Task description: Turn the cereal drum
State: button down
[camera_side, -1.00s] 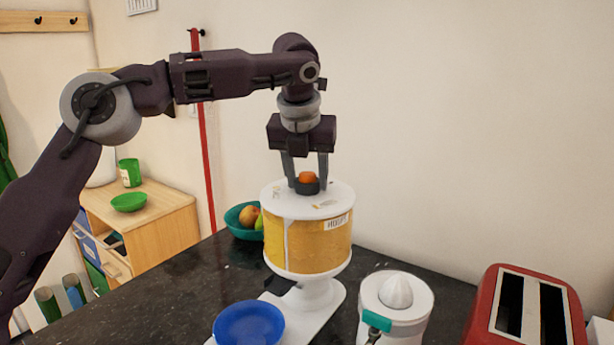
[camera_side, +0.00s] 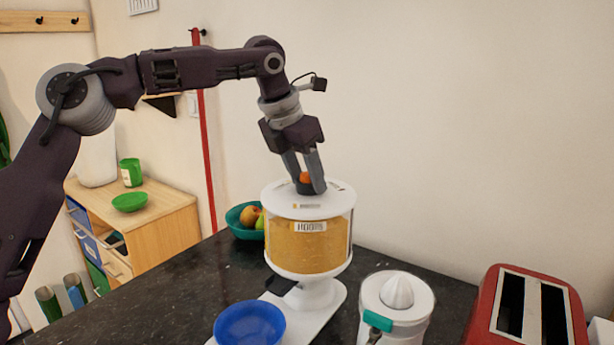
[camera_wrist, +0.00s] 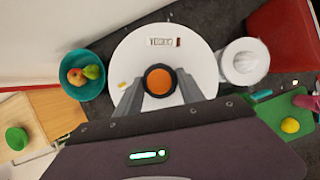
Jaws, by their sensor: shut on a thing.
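The cereal drum (camera_side: 309,246) is a clear cylinder of yellow-brown cereal with a white lid and white base, standing on a white pedestal stand (camera_side: 318,293). A label faces the side camera. On its lid (camera_wrist: 200,47) is a dark round knob with an orange top (camera_wrist: 159,81). My gripper (camera_side: 305,183) is shut on this knob, a finger on each side, and the wrist is tilted in the side view. In the wrist view the gripper (camera_wrist: 160,88) has the knob between its fingertips. A blue bowl (camera_side: 249,326) is at the foot of the stand.
A white juicer (camera_side: 396,308) and a red toaster (camera_side: 528,310) stand to the right on the dark counter. A teal fruit bowl (camera_side: 240,222) is behind the drum at left. A wooden cabinet (camera_side: 165,228) stands further left.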

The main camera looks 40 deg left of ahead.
jog(key=m+h, duration=0.1)
jog(key=m, duration=0.2)
jog(key=m+g+h, duration=0.1)
jog(key=m, duration=0.2)
jog(key=shift+w+a, duration=0.1)
jog(key=shift+a, duration=0.05)
jog(key=shift+m, duration=0.4)
jog(key=c, duration=0.7)
grip_release()
jog(key=v, duration=0.7)
jog(key=shift+a, duration=0.15)
